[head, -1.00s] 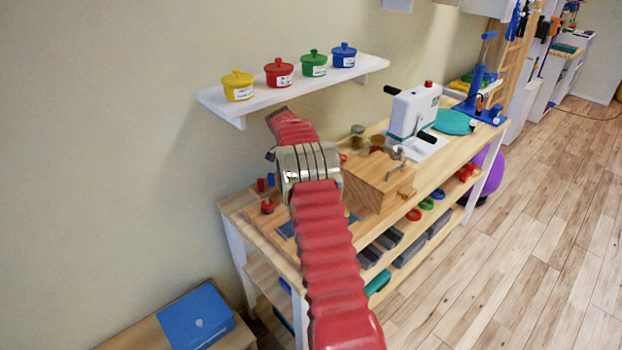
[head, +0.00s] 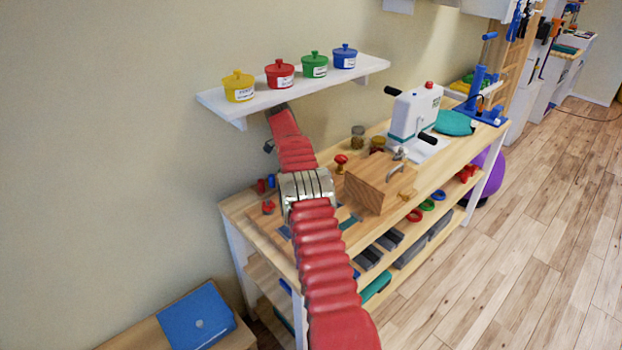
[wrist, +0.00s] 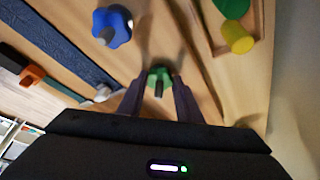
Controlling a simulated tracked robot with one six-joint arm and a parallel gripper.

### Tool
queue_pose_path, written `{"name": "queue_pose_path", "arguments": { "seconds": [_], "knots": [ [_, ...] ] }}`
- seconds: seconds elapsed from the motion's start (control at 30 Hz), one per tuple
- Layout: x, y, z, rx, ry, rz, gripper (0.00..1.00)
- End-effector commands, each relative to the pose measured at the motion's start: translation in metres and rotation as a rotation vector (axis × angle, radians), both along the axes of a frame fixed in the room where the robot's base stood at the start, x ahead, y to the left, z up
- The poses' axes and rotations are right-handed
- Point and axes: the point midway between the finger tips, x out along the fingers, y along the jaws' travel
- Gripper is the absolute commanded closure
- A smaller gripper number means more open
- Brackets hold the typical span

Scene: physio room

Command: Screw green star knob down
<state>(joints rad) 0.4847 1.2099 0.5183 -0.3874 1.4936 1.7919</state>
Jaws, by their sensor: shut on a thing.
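In the wrist view the green star knob (wrist: 158,72) is between the two dark fingers of my gripper (wrist: 159,88), which are shut on it. A short dark stub shows at the knob's middle. A blue star knob (wrist: 112,22) stands apart from my gripper, up and to the left, on the same wooden board (wrist: 172,22). In the head view my red arm hides the gripper and the green knob. How far down the knob sits cannot be told.
In the wrist view a yellow cylinder (wrist: 238,38) and a green piece (wrist: 230,6) lie at upper right. In the head view a wooden block (head: 375,185), a red knob (head: 340,160) and a white device (head: 413,115) stand on the bench. A shelf (head: 285,95) with lidded pots hangs above.

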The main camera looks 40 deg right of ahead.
Motion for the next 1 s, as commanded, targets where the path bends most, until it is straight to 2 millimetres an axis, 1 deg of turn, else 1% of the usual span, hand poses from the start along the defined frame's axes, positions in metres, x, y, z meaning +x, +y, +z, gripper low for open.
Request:
{"name": "queue_pose_path", "arguments": {
  "seconds": [0.03, 0.33, 0.37, 0.6, 0.87, 1.0],
  "knots": [
    [0.0030, 0.0010, 0.0053, -0.004, -0.008, 0.002, 0.91],
    [0.0032, 0.0009, 0.0059, -0.005, -0.009, 0.002, 0.91],
    [0.0033, 0.0009, 0.0060, -0.005, -0.009, 0.002, 0.67],
    [0.0018, 0.0003, 0.0033, -0.003, -0.006, 0.000, 0.50],
    [0.0009, 0.0001, 0.0020, -0.001, -0.003, 0.000, 0.49],
    [0.0018, 0.0015, 0.0057, -0.002, -0.004, 0.001, 0.49]
  ]
}}
